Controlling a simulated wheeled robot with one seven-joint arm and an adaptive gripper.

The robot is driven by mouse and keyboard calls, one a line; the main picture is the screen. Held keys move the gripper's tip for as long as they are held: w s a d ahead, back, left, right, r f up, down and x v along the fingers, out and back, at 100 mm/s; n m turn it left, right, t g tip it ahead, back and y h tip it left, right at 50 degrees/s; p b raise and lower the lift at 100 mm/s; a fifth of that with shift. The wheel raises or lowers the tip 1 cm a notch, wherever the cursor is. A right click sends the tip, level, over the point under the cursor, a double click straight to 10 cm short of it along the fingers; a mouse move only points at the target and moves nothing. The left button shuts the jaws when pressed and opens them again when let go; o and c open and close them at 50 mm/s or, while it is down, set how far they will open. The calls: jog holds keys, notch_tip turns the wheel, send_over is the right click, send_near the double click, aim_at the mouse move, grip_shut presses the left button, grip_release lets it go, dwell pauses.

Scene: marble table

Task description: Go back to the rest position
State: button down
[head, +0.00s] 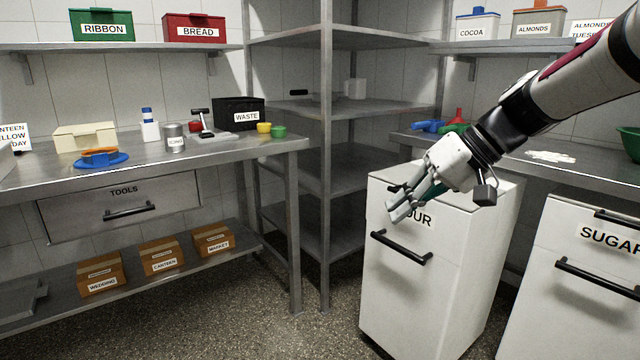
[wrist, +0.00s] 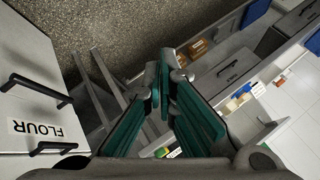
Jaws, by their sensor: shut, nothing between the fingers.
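My gripper (head: 399,205) hangs at the end of my arm, which reaches in from the upper right. In the head view its fingers are in front of the white flour bin (head: 400,285), near the top edge, and hide part of its label. I cannot tell how far they are from the bin's front. The fingers are shut and hold nothing. In the wrist view my gripper (wrist: 172,65) points out over the floor and shelving, with the flour bin (wrist: 25,130) at the left.
The sugar bin (head: 580,290) stands at the right. A steel table (head: 225,150) at the left bears a waste box (head: 238,113), a can and small bowls. Corner shelves (head: 350,105) stand behind. The speckled floor (head: 270,335) is clear between the left table and the flour bin.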

jog(key=s+a+f+m+g+h, duration=0.15)
jog(key=s+h, duration=0.25)
jog(key=s, duration=1.5)
jog(key=s+d+f+m+g+h, duration=0.1)
jog(key=s+d+f+h, duration=0.2)
jog(key=s, duration=0.5)
jog(key=s+d+f+m+h, duration=0.1)
jog(key=s+d+f, duration=0.3)
jog(key=s, duration=0.5)
notch_tip(320, 180, up, 35)
jog(key=t+p, duration=0.3)
jog(key=p, duration=3.1)
jog(key=shift+r+t, duration=0.2)
jog(key=shift+t, duration=0.15)
jog(key=shift+w+f+n, duration=0.1)
jog(key=shift+w+n, duration=0.1)
jog(key=shift+n, duration=0.05)
